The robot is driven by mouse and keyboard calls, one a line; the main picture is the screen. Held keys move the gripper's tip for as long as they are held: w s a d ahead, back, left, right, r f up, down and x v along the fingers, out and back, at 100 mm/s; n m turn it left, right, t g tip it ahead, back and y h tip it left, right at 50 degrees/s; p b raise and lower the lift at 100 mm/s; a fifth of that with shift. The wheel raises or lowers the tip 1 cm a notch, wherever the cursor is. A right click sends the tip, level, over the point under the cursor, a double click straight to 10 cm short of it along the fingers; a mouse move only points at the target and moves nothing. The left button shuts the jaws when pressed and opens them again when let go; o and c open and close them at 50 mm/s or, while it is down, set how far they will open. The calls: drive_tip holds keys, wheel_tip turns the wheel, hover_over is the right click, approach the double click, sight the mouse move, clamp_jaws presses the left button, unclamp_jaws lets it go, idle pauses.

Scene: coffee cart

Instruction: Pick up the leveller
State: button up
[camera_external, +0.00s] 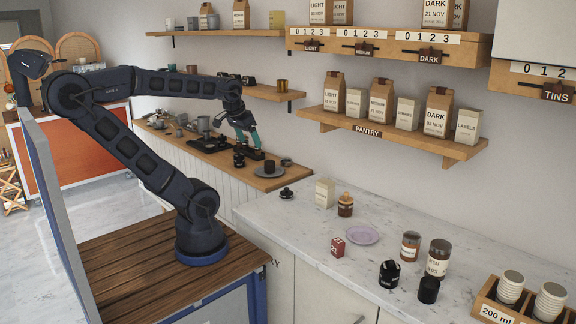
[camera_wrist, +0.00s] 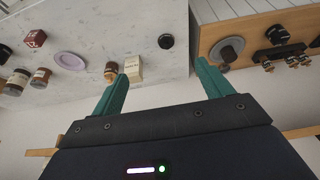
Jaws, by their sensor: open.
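A small, low, round black piece (camera_external: 287,193) sits on the marble counter near its left end. It looks like the leveller, but it is too small to be sure. It also shows in the wrist view as a dark round piece (camera_wrist: 166,41), upper middle, beyond the fingertips. My gripper (camera_external: 248,141) is open, its teal fingers apart and nothing between them. It hangs above the wooden counter, to the left of the black piece and higher than it.
On the marble stand a cream carton (camera_external: 325,193), a small jar (camera_external: 345,205), a lilac plate (camera_external: 362,235), a red cube (camera_external: 338,247) and several jars and black pieces. The wooden counter holds a grey saucer (camera_external: 281,172) with a dark cup. The pantry shelf (camera_external: 400,133) hangs above.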

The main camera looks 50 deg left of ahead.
drive_tip(key=n+g, duration=0.5)
drive_tip(key=n, duration=1.3)
hover_over(287, 188)
drive_tip(key=f, duration=1.7)
drive_tip(key=shift+s+a+f, duration=0.2)
drive_tip(key=shift+s+f, duration=0.05)
drive_tip(key=shift+f, duration=0.05)
drive_tip(key=shift+w+d+f, duration=0.1)
drive_tip(key=shift+f, duration=2.55)
drive_tip(key=shift+w+d+f, duration=0.1)
drive_tip(key=shift+f, duration=2.55)
drive_tip(key=c, duration=1.3)
drive_tip(key=shift+o, duration=0.2)
